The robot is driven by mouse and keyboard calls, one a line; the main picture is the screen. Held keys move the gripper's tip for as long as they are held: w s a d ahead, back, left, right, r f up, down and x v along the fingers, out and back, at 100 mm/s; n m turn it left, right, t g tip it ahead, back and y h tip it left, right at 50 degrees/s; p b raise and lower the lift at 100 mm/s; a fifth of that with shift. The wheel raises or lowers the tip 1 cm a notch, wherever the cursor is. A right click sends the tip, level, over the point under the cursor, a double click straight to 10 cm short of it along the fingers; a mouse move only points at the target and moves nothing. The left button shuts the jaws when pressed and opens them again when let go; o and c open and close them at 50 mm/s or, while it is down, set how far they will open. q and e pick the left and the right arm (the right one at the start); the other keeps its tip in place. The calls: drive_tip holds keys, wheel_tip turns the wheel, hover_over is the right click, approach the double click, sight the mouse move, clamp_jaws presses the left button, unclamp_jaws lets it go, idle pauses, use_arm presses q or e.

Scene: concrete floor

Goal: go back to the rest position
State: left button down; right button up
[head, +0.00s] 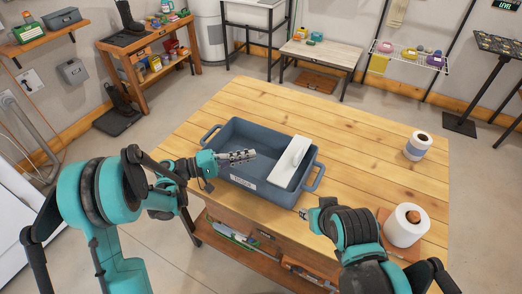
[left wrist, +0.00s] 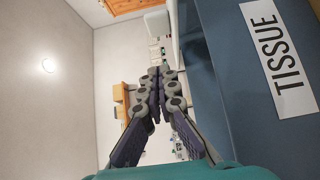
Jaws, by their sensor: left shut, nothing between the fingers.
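My left gripper (head: 240,156) is shut and empty. In the head view it is over the left front part of a blue-grey bin (head: 237,128) on the wooden table. In the left wrist view the fingers (left wrist: 160,75) meet at their tips. The bin's wall (left wrist: 225,75) is close on the right there, with a label reading TISSUE (left wrist: 277,55). Whether the gripper touches the bin, I cannot tell. My right arm comes in from the lower right. Its end (head: 305,213) is near the table's front edge, and its fingers do not show clearly.
On the table (head: 345,135) stand a paper roll (head: 417,146) at the right and a larger white roll (head: 406,226) at the front right. The back of the table is clear.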

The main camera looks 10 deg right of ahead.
use_arm(q)
drive_tip(key=shift+s+a, duration=0.15)
drive_tip(key=shift+a, duration=0.2)
drive_tip(key=s+a+m+t+y, duration=0.2)
drive_tip(key=s+a+t+y, duration=0.1)
drive_tip(key=s+a+y, duration=1.4)
drive_tip(key=shift+s+a+t+y, duration=0.35)
drive_tip(key=shift+s+a, duration=0.3)
drive_tip(key=shift+s, duration=1.3)
drive_tip(key=shift+f, duration=0.1)
